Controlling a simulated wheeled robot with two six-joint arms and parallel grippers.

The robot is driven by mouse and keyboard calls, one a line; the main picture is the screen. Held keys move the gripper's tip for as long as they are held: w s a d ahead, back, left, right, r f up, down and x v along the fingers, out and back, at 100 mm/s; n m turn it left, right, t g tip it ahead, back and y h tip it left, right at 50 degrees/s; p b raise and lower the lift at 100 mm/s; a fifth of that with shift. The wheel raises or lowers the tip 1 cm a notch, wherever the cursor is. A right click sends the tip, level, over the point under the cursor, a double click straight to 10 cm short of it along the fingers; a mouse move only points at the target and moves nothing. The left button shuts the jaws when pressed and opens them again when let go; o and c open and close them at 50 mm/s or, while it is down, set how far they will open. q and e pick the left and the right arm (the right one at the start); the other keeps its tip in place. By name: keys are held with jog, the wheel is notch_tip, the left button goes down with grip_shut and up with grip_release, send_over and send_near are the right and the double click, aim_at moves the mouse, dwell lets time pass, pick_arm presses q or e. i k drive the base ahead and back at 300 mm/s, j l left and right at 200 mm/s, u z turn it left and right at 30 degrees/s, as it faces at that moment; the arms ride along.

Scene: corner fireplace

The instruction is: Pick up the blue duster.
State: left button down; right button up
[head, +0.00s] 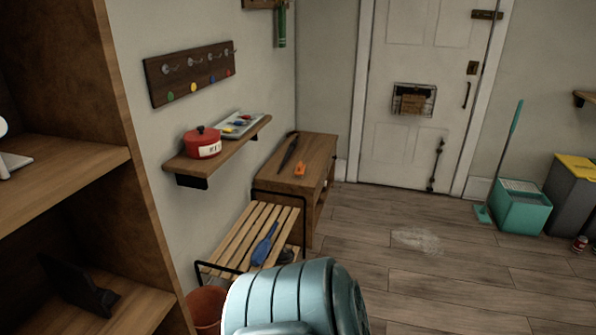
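A blue item (264,246), which looks like the blue duster, lies on a slatted wooden bench (237,238) in the head view, left of the middle. It is long, with a wider blue part toward the near end. Neither of my grippers shows in this view.
The wooden floor (440,280) at right is mostly clear.

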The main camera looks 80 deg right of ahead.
aim_at(262, 250)
jog(key=z, duration=2.5)
jog(key=u, duration=3.45)
jog(key=l+z, duration=0.1)
jog(key=z, duration=3.35)
jog(key=l, duration=0.1)
